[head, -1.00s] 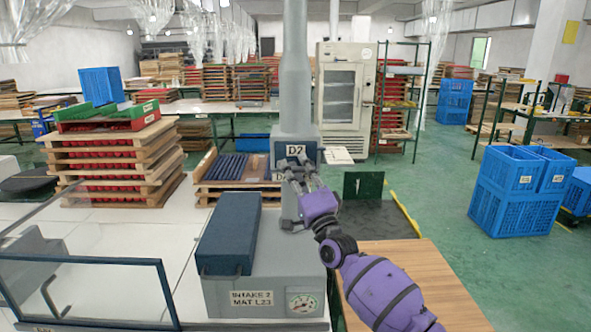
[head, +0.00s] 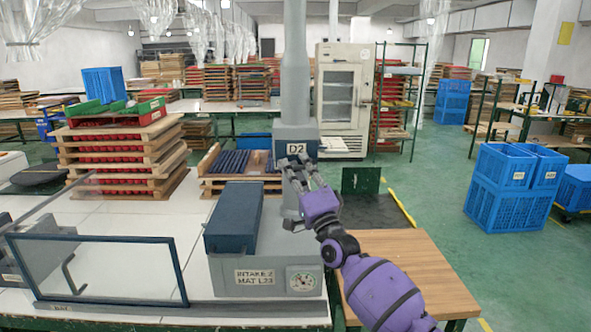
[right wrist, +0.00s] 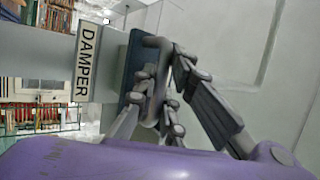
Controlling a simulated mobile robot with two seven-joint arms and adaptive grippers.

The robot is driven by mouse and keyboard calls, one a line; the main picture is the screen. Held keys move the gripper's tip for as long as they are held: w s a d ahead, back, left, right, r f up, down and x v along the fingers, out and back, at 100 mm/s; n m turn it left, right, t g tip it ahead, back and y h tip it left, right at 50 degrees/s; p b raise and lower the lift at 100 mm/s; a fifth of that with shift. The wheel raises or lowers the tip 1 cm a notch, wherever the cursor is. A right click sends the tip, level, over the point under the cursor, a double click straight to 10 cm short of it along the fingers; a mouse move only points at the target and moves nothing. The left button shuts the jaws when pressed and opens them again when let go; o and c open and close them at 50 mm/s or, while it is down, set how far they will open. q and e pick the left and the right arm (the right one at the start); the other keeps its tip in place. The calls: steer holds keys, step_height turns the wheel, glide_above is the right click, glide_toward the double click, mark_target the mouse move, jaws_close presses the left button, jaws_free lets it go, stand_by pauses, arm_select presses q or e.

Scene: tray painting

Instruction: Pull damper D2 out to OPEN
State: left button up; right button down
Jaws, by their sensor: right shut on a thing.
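Damper D2 is a grey housing (head: 318,139) on the vertical duct (head: 295,70), with a white D2 label (head: 297,148). My right gripper (head: 291,168) is just below that label, in front of the housing. In the right wrist view, its grey fingers (right wrist: 167,92) are closed around a grey loop handle (right wrist: 152,43) beside a dark blue plate (right wrist: 133,62). A tag reading DAMPER (right wrist: 86,62) is left of the plate. The fingers hide part of the handle, and I cannot tell how far out it is. My left gripper is not in view.
A glass-panelled frame (head: 95,270) is at the front left. Stacked wooden trays (head: 120,165) stand at left. A wooden table (head: 420,270) is under my right arm.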

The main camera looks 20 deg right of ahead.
steer(key=shift+a+f, duration=0.1)
steer(key=shift+f, duration=0.15)
steer(key=c, duration=2.1)
jaws_free()
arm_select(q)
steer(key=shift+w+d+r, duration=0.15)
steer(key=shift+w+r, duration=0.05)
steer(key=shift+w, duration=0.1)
arm_select(e)
steer(key=shift+s+r, duration=0.15)
steer(key=shift+r, duration=0.05)
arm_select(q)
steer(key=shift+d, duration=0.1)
arm_select(e)
steer(key=shift+f, duration=0.1)
steer(key=v, duration=1.2)
